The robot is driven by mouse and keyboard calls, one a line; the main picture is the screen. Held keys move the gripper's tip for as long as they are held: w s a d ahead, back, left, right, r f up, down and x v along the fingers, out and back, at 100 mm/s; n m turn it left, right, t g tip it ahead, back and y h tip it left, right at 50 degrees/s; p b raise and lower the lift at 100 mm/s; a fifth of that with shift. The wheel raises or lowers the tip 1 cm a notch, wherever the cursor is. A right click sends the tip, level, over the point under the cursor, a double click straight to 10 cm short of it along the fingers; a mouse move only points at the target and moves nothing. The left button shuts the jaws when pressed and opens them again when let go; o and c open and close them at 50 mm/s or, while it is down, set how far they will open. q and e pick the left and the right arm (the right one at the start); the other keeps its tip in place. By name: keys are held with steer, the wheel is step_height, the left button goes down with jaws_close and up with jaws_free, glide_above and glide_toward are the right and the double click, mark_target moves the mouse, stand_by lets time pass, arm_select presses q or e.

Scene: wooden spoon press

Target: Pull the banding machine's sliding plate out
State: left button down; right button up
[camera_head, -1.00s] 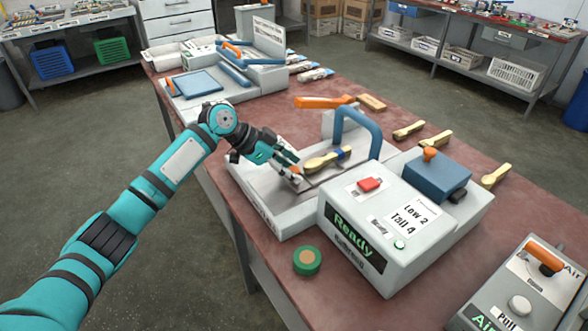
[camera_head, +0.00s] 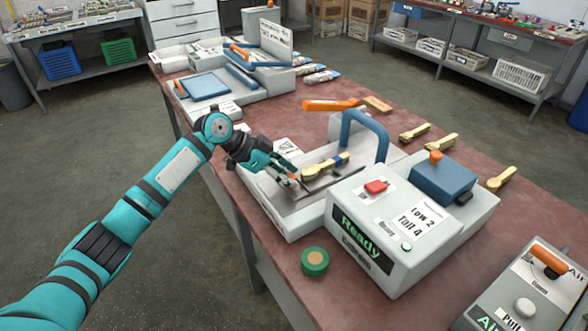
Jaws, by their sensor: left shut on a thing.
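The banding machine (camera_head: 400,245) stands on the table, with a "Ready" display, a red button and a blue arched handle (camera_head: 366,132). Its grey sliding plate (camera_head: 312,190) lies flat in the open bed left of the control box. A bundle of wooden spoons with a blue band (camera_head: 326,166) rests on the plate. My left gripper (camera_head: 287,177) is shut at the plate's near left end, on what appears to be its orange-tipped grip. The fingers hide most of that grip. My right gripper is not in view.
A green roll (camera_head: 315,261) lies at the table's front edge. Loose wooden spoons (camera_head: 440,142) lie behind the machine. Another machine (camera_head: 250,75) stands at the back left, and an air control box (camera_head: 525,285) at the lower right.

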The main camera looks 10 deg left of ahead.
arm_select(q)
steer(key=s+a+p, duration=0.1)
steer(key=s+a, duration=0.2)
steer(key=shift+s+a+r, duration=0.15)
steer(key=shift+s+a, duration=0.1)
steer(key=shift+s, duration=0.05)
steer(key=shift+w+f, duration=0.1)
steer(key=shift+f, duration=0.15)
steer(key=shift+d, duration=0.1)
steer(key=c, duration=1.4)
jaws_free()
steer(key=o, duration=0.4)
steer(key=shift+r, duration=0.1)
steer(key=v, duration=1.2)
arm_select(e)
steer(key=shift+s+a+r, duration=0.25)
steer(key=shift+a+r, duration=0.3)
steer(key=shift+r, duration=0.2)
